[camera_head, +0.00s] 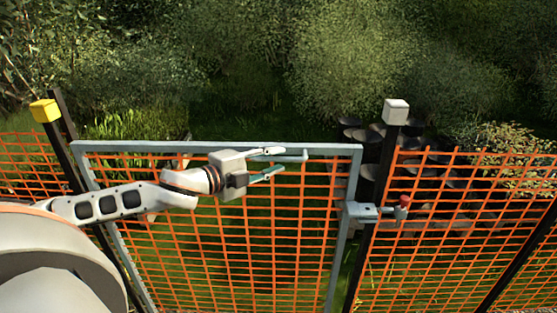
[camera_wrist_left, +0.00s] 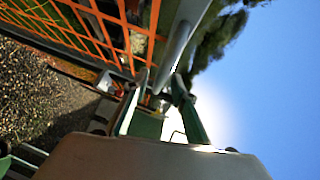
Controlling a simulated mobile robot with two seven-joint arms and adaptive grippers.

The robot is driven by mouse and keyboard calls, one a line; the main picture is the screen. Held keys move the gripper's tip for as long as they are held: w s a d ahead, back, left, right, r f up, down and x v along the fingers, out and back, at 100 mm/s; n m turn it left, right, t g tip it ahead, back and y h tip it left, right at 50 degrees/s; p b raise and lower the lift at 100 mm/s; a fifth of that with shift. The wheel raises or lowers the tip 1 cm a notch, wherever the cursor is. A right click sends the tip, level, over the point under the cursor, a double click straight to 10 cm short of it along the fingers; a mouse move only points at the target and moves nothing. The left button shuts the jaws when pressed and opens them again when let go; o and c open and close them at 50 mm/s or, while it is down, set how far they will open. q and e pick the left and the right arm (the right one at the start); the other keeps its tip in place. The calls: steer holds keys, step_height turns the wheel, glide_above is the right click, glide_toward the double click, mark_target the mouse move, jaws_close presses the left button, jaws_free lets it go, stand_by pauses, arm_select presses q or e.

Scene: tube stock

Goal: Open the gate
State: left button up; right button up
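The gate (camera_head: 120,147) has a grey metal frame filled with orange mesh. It stands in line with the fence and looks closed. A latch (camera_head: 367,211) with a red knob (camera_head: 404,201) sits at its right edge, by the white-capped post. My left gripper (camera_head: 277,162) is in front of the gate's upper part, left of the latch, with its fingers apart. A short grey bar (camera_head: 298,157) shows beside the fingertips. In the left wrist view a grey bar (camera_wrist_left: 178,48) runs toward the gap between the fingers; contact cannot be told. My right gripper is not in view.
A yellow-capped post (camera_head: 45,110) stands left of the gate and a white-capped post (camera_head: 395,112) right of it. Orange mesh fence (camera_head: 470,210) continues on both sides. Grass, bushes and dark round objects (camera_head: 365,135) lie behind. The wrist view shows gravel (camera_wrist_left: 35,95).

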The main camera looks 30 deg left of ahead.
arm_select(q)
steer(key=shift+x, duration=0.8)
jaws_close()
steer(key=shift+d, duration=0.1)
